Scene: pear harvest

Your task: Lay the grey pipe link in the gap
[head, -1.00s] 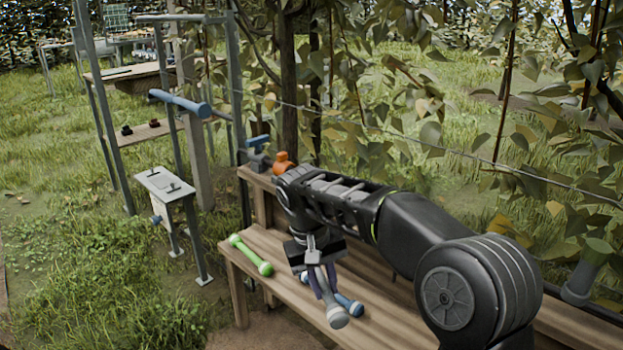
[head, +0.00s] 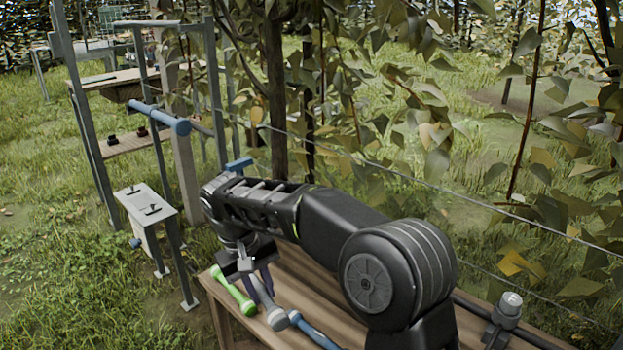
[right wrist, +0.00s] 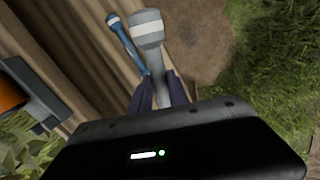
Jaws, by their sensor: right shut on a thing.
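My right gripper (head: 256,279) is shut on the grey pipe link (head: 276,318), holding it over the wooden bench. In the right wrist view the link (right wrist: 147,28) sticks out between the two purple fingers (right wrist: 160,92), with its thick, white-banded end outermost. A green link (head: 233,290) lies on the bench just left of it, and a blue link (head: 315,332) lies to its right. The blue link also shows in the right wrist view (right wrist: 121,34). A blue pipe (head: 160,119) is mounted at a post further back. My left gripper is not in view.
The wooden bench (head: 295,284) runs under my right arm. A grey stand (head: 146,203) is at the left, before a metal frame (head: 83,130). A trellis wire and leafy branches are behind the arm. An orange part (right wrist: 10,92) shows beside the gripper in the wrist view.

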